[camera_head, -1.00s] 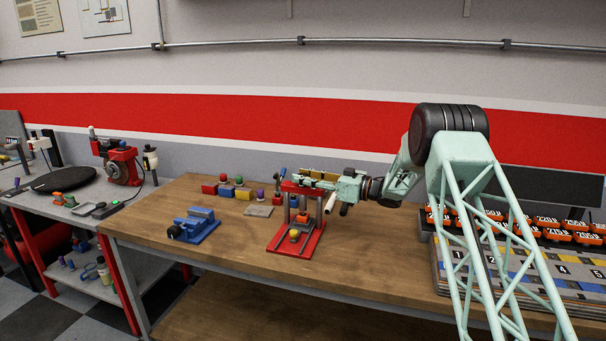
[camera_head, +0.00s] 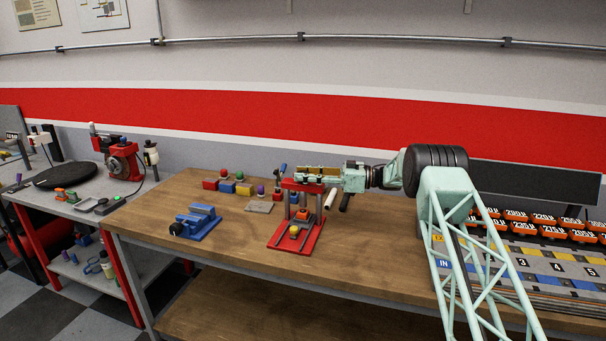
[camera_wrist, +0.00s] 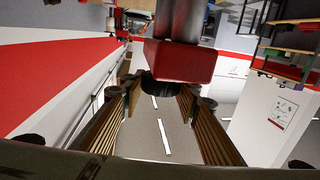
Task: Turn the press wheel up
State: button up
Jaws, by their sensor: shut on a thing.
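The red press (camera_head: 296,246) stands on the wooden bench, with grey posts and a red crosshead (camera_head: 300,186). A pale handle (camera_head: 330,199) slants at its right side. My gripper (camera_head: 306,173) reaches in from the right, roughly level, its gold-brown fingers over the press top. In the wrist view, a red block (camera_wrist: 182,62) under a grey cylinder stands in front of the fingers. A dark rounded part (camera_wrist: 164,88), apparently of the press wheel, sits between my fingers, which are shut on it. The wheel's full outline and the exact contact are hidden.
A blue vise (camera_head: 196,222) stands left of the press. Several coloured blocks and a grey plate (camera_head: 259,207) lie behind it. Orange numbered bins (camera_head: 543,219) fill the right side. The front bench strip (camera_head: 375,265) is clear.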

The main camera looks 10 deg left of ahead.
jog(key=shift+n+g, duration=0.3)
jog(key=shift+g, duration=0.2)
jog(key=o, duration=0.9)
jog(key=shift+d, duration=6)
jog(key=shift+w+r, duration=0.15)
